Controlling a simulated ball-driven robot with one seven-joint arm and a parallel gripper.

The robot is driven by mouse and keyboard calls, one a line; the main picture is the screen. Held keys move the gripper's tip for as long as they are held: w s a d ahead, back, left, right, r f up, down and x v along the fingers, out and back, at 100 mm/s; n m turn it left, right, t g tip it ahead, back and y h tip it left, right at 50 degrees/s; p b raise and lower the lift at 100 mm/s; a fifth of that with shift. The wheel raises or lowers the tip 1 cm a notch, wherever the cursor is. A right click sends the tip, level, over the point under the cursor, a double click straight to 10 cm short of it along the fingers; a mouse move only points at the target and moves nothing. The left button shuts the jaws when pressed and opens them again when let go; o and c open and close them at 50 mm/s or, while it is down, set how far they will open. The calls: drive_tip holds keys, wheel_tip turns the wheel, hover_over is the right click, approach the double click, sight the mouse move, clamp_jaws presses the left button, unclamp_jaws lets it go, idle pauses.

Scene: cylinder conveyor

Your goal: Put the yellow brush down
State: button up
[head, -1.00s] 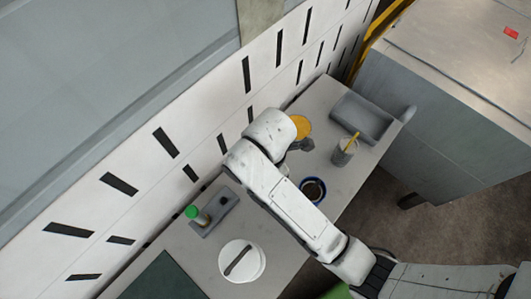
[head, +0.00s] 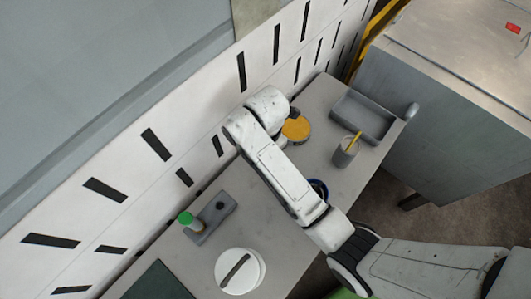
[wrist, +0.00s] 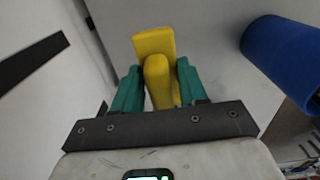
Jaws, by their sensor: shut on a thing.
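The yellow brush (wrist: 153,43) is between the two teal fingers of my gripper (wrist: 158,88) in the wrist view, and the fingers are shut on it. Its wide flat end points away from the gripper, over a pale grey surface. I cannot tell whether the brush touches that surface. In the head view my white arm hides the gripper and the brush. The arm reaches over the grey table (head: 285,235) towards the slotted wall.
A blue cylinder (wrist: 285,58) stands close on the right in the wrist view. On the table are a yellow-topped round thing (head: 297,128), a grey cup with a yellow stick (head: 344,155), a grey tray (head: 341,113), a green-capped bottle (head: 187,219) and a white round container (head: 256,281).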

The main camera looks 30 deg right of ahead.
drive_tip(key=shift+w+d+f, duration=0.2)
drive_tip(key=shift+w+f, duration=0.3)
drive_tip(key=shift+f, duration=0.15)
drive_tip(key=shift+w+d+f, duration=0.2)
drive_tip(key=shift+w+f, duration=0.25)
drive_tip(key=shift+f, duration=0.15)
drive_tip(key=shift+f+p, duration=0.35)
drive_tip(key=shift+f, duration=1.15)
drive_tip(key=o, duration=0.9)
drive_tip(key=shift+f, duration=0.1)
drive_tip(key=shift+o, duration=0.2)
wheel_tip(320, 180, up, 12)
drive_tip(key=shift+r, duration=0.15)
drive_tip(key=shift+s, duration=0.1)
